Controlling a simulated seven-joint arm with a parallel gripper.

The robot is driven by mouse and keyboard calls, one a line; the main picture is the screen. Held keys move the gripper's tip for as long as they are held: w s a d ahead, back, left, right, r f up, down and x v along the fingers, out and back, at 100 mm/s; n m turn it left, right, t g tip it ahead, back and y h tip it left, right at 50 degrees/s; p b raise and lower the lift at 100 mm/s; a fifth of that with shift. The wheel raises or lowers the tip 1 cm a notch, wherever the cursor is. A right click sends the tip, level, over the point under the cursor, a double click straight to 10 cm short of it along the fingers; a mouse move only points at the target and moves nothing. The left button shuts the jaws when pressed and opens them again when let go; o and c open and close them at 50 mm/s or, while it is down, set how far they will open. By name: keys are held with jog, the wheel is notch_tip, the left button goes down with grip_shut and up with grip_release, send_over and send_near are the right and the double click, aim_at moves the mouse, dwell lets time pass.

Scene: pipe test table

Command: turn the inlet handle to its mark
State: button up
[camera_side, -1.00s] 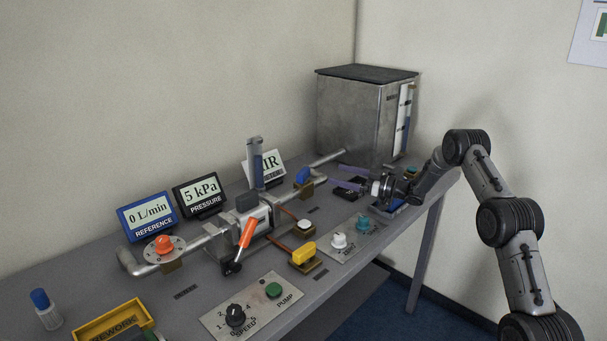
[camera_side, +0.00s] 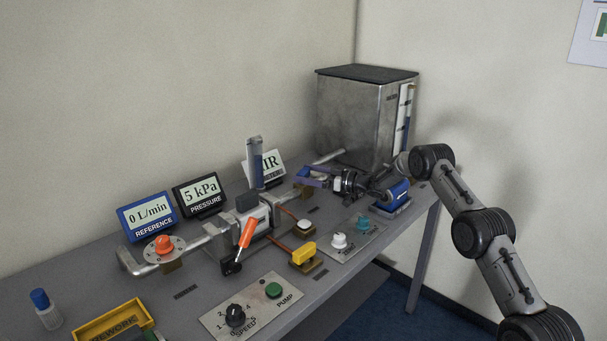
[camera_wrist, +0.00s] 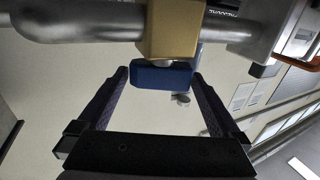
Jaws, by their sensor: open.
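A blue handle (camera_side: 303,171), which I take to be the inlet handle, sits on a brass-coloured valve body on the pipe from the metal tank. In the wrist view the blue handle (camera_wrist: 161,75) lies across the gap between my fingertips, under the brass body (camera_wrist: 172,28). My gripper (camera_side: 312,176) is at the handle with its purple fingers apart. In the wrist view my gripper (camera_wrist: 160,76) is open, one finger on each side of the handle, with a gap showing. The fingers partly hide the handle in the side view. I cannot make out its mark.
The pipe (camera_wrist: 80,22) runs past the brass body. The meter tube (camera_side: 256,163) and IR display (camera_side: 273,167) stand left of my gripper. The orange lever (camera_side: 245,234), yellow handle (camera_side: 303,252) and white knob (camera_side: 339,240) are nearer the front. The tank (camera_side: 358,112) stands behind.

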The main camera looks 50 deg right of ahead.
jog(key=shift+w+a, duration=0.3)
jog(key=shift+w, duration=0.3)
jog(key=c, duration=1.1)
jog(key=shift+a+r+m+t+h, duration=0.1)
jog(key=shift+m+t+h, duration=0.3)
jog(key=shift+m+h, duration=0.5)
jog(key=shift+m+t+h, duration=0.3)
jog(key=shift+m+h, duration=1)
jog(key=shift+h, duration=1.2)
jog(key=o, duration=1.1)
